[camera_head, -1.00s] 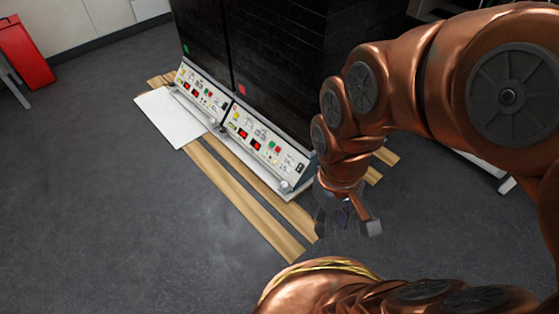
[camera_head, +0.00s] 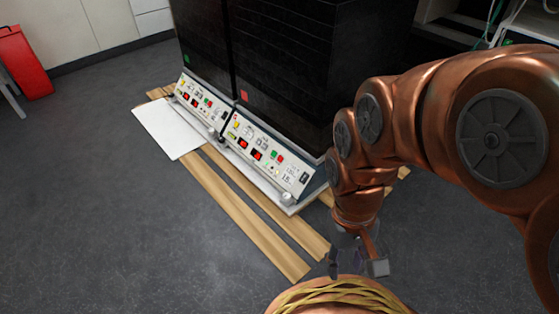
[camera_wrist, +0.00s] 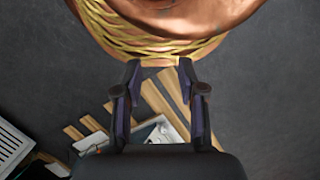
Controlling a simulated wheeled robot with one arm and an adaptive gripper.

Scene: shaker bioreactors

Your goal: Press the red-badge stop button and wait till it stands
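Two dark shaker units stand side by side. The left one has a green badge (camera_head: 186,59) and the right one a red badge (camera_head: 244,96). Below the red badge is a sloped white control panel (camera_head: 291,176) with red displays, a yellow mark, and small green and red buttons (camera_head: 280,159) near its right part. Labels are too small to read. My gripper (camera_head: 357,268) hangs right of and nearer than this panel, apart from it. In the wrist view my gripper (camera_wrist: 160,70) has its two fingers spread with nothing between them.
A white plate (camera_head: 168,128) lies before the left unit's panel (camera_head: 200,101). Wooden strips (camera_head: 235,212) lie on the floor under the units. A red bin (camera_head: 24,62) stands far left. Grey floor at front left is clear.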

